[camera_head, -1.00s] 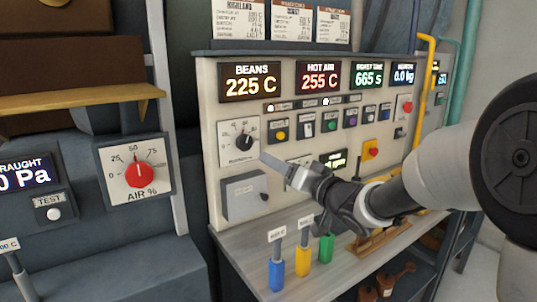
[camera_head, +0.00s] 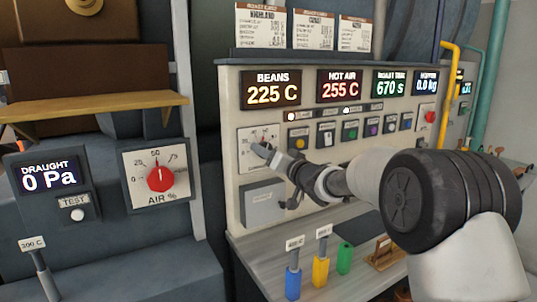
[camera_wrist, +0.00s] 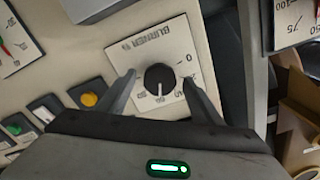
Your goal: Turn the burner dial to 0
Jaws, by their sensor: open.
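The black burner dial (camera_wrist: 160,78) sits on a white scale plate (camera_wrist: 140,50) in the wrist view, which shows it upside down. Its white pointer line points down the picture, toward the middle of the scale; the 0 mark is at the upper right of the dial. My gripper (camera_wrist: 160,84) is open, one finger on each side of the dial. I cannot tell whether either finger touches it. In the head view my gripper (camera_head: 262,150) is in front of the burner plate (camera_head: 247,150) and hides much of the dial.
The panel has displays (camera_head: 272,90), a row of coloured buttons (camera_head: 350,129) and a grey box (camera_head: 263,206) below the dial. A separate red AIR dial (camera_head: 160,178) is to the left. Blue, yellow and green handles (camera_head: 320,270) stand on the shelf below.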

